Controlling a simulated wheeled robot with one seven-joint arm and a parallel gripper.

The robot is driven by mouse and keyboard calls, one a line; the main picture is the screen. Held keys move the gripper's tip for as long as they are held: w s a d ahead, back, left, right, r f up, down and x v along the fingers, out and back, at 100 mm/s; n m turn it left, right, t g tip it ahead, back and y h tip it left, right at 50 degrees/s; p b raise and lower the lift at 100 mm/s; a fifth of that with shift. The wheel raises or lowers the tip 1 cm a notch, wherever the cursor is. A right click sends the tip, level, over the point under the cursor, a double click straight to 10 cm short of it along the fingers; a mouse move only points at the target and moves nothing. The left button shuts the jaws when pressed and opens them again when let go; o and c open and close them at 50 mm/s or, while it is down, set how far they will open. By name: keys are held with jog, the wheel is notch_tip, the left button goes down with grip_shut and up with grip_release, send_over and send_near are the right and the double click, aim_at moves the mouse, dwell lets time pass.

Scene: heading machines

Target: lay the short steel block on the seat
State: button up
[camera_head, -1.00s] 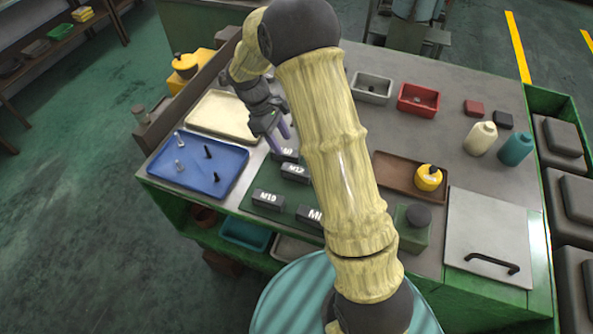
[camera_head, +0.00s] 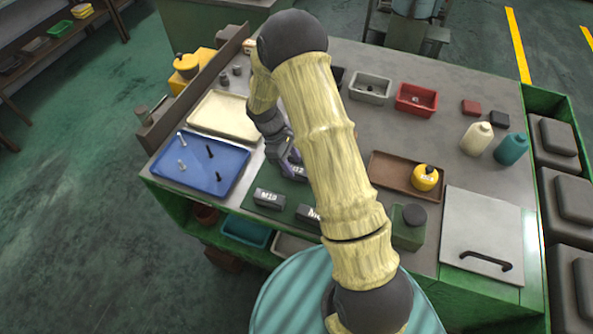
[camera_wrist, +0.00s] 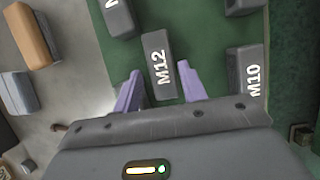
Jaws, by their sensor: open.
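My gripper (camera_wrist: 158,88) is open, with one purple finger on either side of the near end of the dark grey block marked M12 (camera_wrist: 160,62) in the wrist view. That block lies on the green mat; whether the fingers touch it cannot be told. A lighter grey, unmarked block (camera_wrist: 18,92) lies on the bare metal top at the left of the wrist view, beside an orange-brown block (camera_wrist: 32,36). Which block is the short steel one is not certain. No seat can be made out for certain. In the head view my gripper (camera_head: 284,160) is low over the mat, partly hidden by my arm.
The brown tray (camera_head: 388,183), grey bin (camera_head: 370,97) and red bin (camera_head: 416,104) stand right of my arm.

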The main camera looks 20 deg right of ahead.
aim_at(296, 168)
jog(key=p+x, duration=0.1)
jog(key=x, duration=0.2)
jog(key=shift+s+f, duration=0.4)
jog(key=shift+s, duration=0.15)
jog(key=shift+w+d+f, duration=0.1)
jog(key=shift+w+d, duration=0.1)
jog(key=shift+w, duration=0.15)
jog(key=shift+a, duration=0.1)
grip_shut()
